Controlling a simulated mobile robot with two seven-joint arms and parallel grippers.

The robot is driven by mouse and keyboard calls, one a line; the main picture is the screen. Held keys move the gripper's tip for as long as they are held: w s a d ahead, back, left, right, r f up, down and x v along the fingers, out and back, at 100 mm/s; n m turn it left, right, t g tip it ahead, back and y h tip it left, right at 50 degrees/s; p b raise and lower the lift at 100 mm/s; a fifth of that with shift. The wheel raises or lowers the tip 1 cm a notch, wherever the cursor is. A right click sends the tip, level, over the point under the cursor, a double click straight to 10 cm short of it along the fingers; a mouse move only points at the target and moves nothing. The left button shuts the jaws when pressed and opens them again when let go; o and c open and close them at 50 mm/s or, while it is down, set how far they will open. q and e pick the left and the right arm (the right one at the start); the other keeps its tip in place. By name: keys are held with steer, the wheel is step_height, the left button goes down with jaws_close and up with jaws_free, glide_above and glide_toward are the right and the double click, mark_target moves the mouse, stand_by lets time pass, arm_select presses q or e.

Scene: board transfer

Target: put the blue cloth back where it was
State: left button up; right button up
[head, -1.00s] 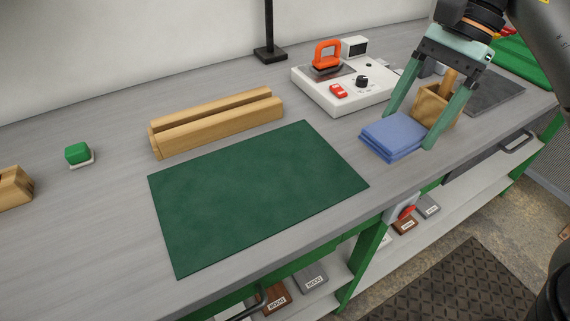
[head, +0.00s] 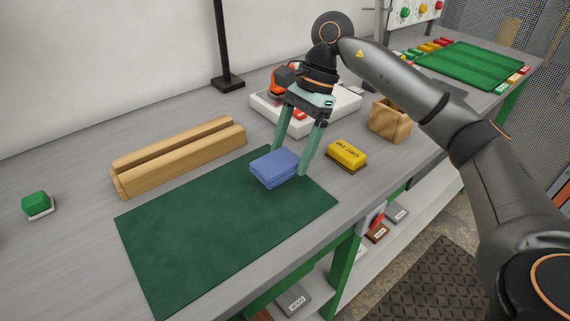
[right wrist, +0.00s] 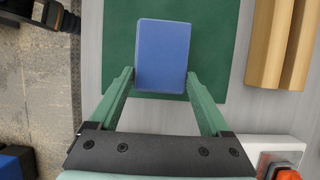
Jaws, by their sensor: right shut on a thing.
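The blue cloth (head: 274,168) is a folded pad. My right gripper (head: 289,162) is shut on it, with one finger at each side. In the head view the cloth appears over the back right part of the dark green mat (head: 215,225). I cannot tell whether it is touching the mat or just above it. The right wrist view shows the cloth (right wrist: 162,50) between the two fingertips, with the mat (right wrist: 215,40) behind it. My left gripper is not in view.
A yellow block (head: 347,154) lies right of the mat, near a wooden holder (head: 388,120). A white device (head: 345,100) stands behind my gripper. Grooved wooden bars (head: 180,155) lie behind the mat. A green-topped block (head: 37,204) is at left. Most of the mat is bare.

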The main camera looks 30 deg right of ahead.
mark_target(285, 165)
steer(key=shift+w+a+f, duration=0.2)
steer(key=shift+w+f, duration=0.1)
steer(key=shift+f, duration=0.1)
steer(key=shift+w+a+f, duration=0.1)
steer(key=shift+w+f, duration=0.05)
steer(key=shift+f, duration=0.9)
steer(key=shift+w+f, duration=0.1)
steer(key=shift+f, duration=0.95)
steer(key=o, duration=1.1)
steer(key=shift+r, duration=0.1)
steer(key=shift+o, duration=0.2)
steer(key=shift+r, duration=0.25)
steer(key=v, duration=1.1)
steer(key=shift+r+p, duration=0.4)
steer(key=shift+p, duration=0.05)
